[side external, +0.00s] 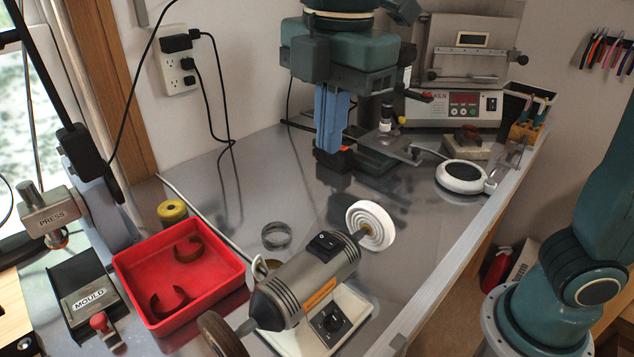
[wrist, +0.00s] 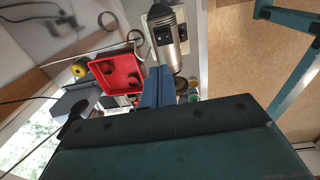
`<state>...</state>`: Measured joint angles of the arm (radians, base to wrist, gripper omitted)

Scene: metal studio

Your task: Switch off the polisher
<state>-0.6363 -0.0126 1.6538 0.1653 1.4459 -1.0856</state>
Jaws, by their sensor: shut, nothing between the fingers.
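The polisher (side external: 312,280) is a grey motor on a white base, with a white buffing wheel (side external: 371,225) on one end and a brown wheel (side external: 221,335) on the other. A black rocker switch (side external: 327,241) sits on top of its body. A round dial (side external: 331,318) is on the base front. I cannot tell the rocker's position. My gripper (side external: 332,148) points down with its blue fingers together and empty, behind the polisher and apart from it. In the wrist view the fingers (wrist: 158,70) show beside the polisher (wrist: 171,45).
A red tray (side external: 205,268) with brown curved pieces stands left of the polisher. A mould (side external: 88,295) and press (side external: 58,212) are farther left. A kiln (side external: 463,105) stands at the back. A round white pad (side external: 464,177) is at right. Bare metal bench lies between gripper and polisher.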

